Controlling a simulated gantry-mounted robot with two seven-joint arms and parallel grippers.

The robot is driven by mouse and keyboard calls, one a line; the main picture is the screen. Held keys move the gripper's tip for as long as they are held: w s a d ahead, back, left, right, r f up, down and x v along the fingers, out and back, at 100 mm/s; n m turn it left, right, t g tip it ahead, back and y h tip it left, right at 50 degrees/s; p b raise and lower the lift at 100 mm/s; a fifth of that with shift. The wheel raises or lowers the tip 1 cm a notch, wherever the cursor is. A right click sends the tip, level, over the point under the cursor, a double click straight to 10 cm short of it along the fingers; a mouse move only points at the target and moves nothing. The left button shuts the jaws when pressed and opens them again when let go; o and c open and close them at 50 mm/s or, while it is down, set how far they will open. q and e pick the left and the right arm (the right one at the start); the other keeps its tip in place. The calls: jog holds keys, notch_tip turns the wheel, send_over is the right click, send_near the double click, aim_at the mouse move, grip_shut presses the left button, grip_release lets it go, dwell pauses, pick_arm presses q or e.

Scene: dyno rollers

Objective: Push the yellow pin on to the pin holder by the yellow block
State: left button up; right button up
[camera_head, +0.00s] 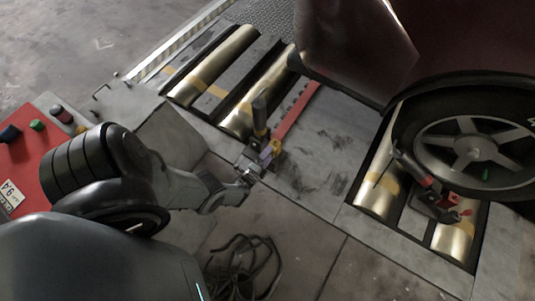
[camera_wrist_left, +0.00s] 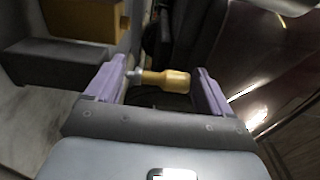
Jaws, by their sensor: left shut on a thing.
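My left gripper (camera_head: 265,157) reaches in from the left in the head view, beside the foot of a black upright handle (camera_head: 260,108) with a yellow part below it. In the left wrist view, its purple fingers (camera_wrist_left: 160,86) stand on either side of a yellow pin (camera_wrist_left: 165,80) with a pale, narrow tip at its left end. The gripper is shut on this pin, which lies across from finger to finger. A yellow block (camera_wrist_left: 85,18) shows at the upper left of that view. I cannot make out the pin holder clearly. My right gripper is not in view.
A red bar (camera_head: 297,112) runs up behind the handle. Brass rollers (camera_head: 224,68) lie in the floor plate. A car wheel (camera_head: 475,145) stands at the right beside a red and black lever device (camera_head: 432,195). Black cables (camera_head: 243,262) lie coiled below; a red control box (camera_head: 30,160) is left.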

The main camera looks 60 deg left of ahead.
pick_arm(q)
jog(key=shift+s+f, duration=0.15)
jog(key=shift+f, duration=0.1)
dwell(0.4)
